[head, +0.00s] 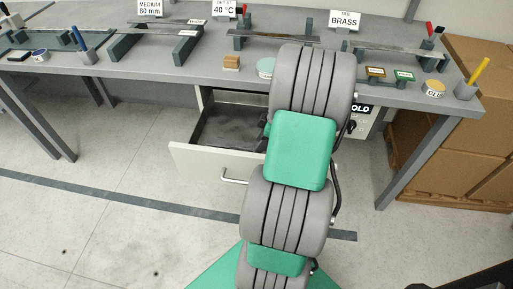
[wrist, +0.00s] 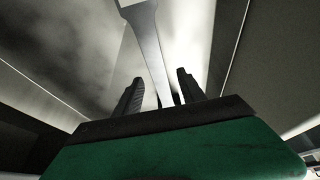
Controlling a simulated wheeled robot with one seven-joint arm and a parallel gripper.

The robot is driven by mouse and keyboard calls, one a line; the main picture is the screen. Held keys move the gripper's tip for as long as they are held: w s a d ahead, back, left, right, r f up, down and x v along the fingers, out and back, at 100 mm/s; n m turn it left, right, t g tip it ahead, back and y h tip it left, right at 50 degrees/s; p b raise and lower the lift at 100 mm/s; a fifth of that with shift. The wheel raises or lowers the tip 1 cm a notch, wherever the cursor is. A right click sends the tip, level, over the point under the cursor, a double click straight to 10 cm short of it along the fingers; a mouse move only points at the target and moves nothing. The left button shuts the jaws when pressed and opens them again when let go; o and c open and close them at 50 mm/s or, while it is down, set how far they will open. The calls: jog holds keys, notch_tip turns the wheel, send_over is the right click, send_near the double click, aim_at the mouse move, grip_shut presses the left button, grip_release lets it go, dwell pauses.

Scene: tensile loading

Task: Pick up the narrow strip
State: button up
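A pale metal strip with a wide end and a narrow neck (wrist: 149,45) shows in the wrist view. It runs from the top edge down between the two dark fingers of my gripper (wrist: 160,90). The fingers stand apart, with a visible gap between the left finger and the strip; the right finger is closer to it. Whether either touches it I cannot tell. The strip's near end is hidden by the gripper body. In the head view my arm hides the gripper and this strip.
In the head view a drawer (head: 195,160) stands open under the grey table (head: 203,72). Its smudged grey floor resembles the surface in the wrist view. Racks with long strips, signs, a pen cup (head: 465,90) and small pots stand on the table. Cardboard boxes (head: 470,140) stand right.

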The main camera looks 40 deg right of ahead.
grip_shut()
dwell(0.3)
jog(key=shift+r, duration=0.1)
dwell(0.9)
